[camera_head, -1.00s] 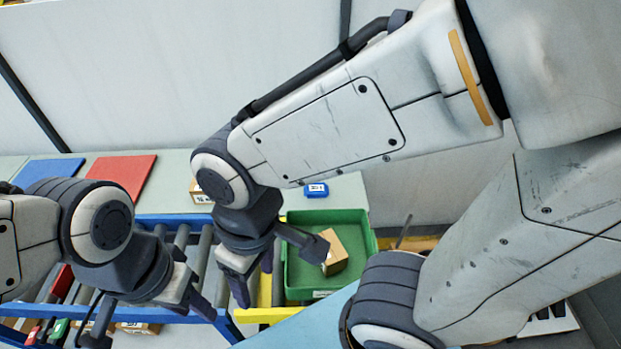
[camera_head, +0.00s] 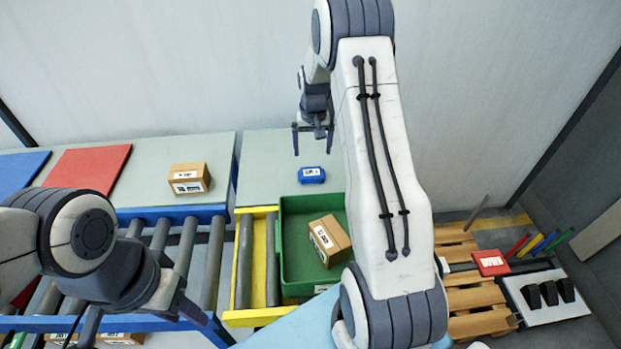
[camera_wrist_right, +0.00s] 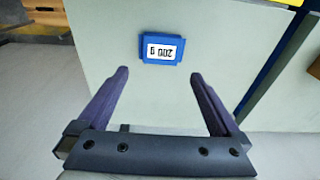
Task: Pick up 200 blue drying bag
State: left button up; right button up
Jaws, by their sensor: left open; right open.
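The blue drying bag (camera_head: 311,175) lies flat on the grey-green table, just behind the green tray. In the right wrist view the blue bag (camera_wrist_right: 161,49) shows a white label reading "200 g", upside down. My right gripper (camera_head: 313,140) is open and empty, behind the bag in the head view. In the wrist view its two fingers (camera_wrist_right: 158,85) are spread wide, with the bag ahead of them and between their lines, apart from both. My left gripper (camera_head: 140,325) is at the lower left over the rollers, its fingertips mostly hidden.
A green tray (camera_head: 290,280) holding a cardboard box (camera_head: 329,240) stands on the yellow-framed conveyor. Another box (camera_head: 189,178) sits on the table beside a red mat (camera_head: 88,168). A wooden pallet (camera_head: 470,290) with a red packet (camera_head: 491,262) is at right. Table around the bag is clear.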

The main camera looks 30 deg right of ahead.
send_over(311, 172)
jog(key=f, duration=0.4)
jog(key=shift+s+f, duration=0.1)
jog(key=shift+s, duration=0.25)
notch_tip(311, 172, down, 4)
jog(key=shift+a+f+p, duration=0.1)
jog(key=shift+f+p, duration=0.05)
jog(key=shift+p, duration=0.75)
jog(key=shift+w+f, duration=0.15)
jog(key=shift+f, duration=0.35)
jog(key=c, duration=1)
